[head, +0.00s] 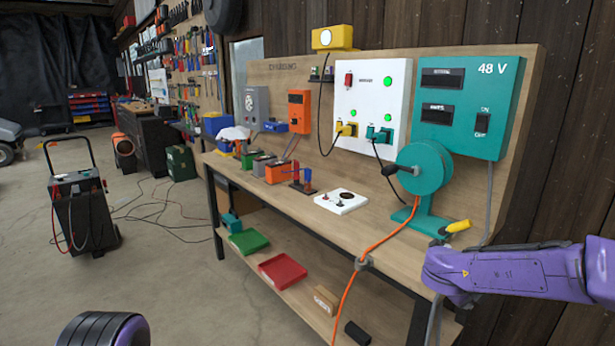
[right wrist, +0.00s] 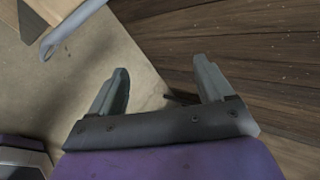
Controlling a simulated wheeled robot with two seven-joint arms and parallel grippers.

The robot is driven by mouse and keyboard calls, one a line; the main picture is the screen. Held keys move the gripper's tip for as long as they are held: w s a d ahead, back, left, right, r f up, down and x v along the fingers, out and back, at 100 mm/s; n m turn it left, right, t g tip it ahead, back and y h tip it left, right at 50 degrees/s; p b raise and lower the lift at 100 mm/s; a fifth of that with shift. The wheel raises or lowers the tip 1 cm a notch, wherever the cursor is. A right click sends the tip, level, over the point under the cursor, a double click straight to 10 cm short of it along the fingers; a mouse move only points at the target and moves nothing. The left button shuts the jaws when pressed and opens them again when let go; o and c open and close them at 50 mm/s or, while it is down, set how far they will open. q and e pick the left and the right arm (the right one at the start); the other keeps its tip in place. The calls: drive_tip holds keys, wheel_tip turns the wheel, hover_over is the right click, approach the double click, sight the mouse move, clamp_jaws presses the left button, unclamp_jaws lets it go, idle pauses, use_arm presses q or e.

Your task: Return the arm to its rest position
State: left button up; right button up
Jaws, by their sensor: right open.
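My right arm (head: 510,275) is purple and reaches in from the right edge of the head view, in front of the bench's right end. Its fingers do not show in that view. In the right wrist view my right gripper (right wrist: 164,82) is open, with its two grey fingers wide apart and nothing between them. Behind the fingers are the concrete floor and a dark plank wall (right wrist: 250,50). A rounded purple part of mine (head: 105,330) shows at the bottom left of the head view. My left gripper is not in view.
The wooden workbench (head: 385,235) stands close to my right arm. A teal cable reel (head: 422,170) with an orange cable (head: 375,245) is near its right end. Red (head: 283,271) and green (head: 249,241) trays lie on the lower shelf.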

drive_tip(key=s+a+f+n+t+y, duration=0.2)
drive_tip(key=s+a+f+n, duration=0.2)
drive_tip(key=s+f+n, duration=0.6)
drive_tip(key=s+a+f+n+t+y, duration=0.15)
drive_tip(key=s+a+f+n, duration=0.25)
drive_tip(key=f+n, duration=0.7)
drive_tip(key=s+f+n+g+y, duration=0.1)
drive_tip(key=s+f, duration=0.4)
drive_tip(key=s, duration=0.7)
drive_tip(key=s+f+n+g+y, duration=0.1)
drive_tip(key=s+f+n+g, duration=0.2)
drive_tip(key=s, duration=0.9)
wheel_tip(320, 180, down, 3)
drive_tip(key=shift+s+a+f+n+g, duration=0.2)
drive_tip(key=shift+a+n+g, duration=0.15)
drive_tip(key=shift+g, duration=0.2)
drive_tip(key=shift+y, duration=0.25)
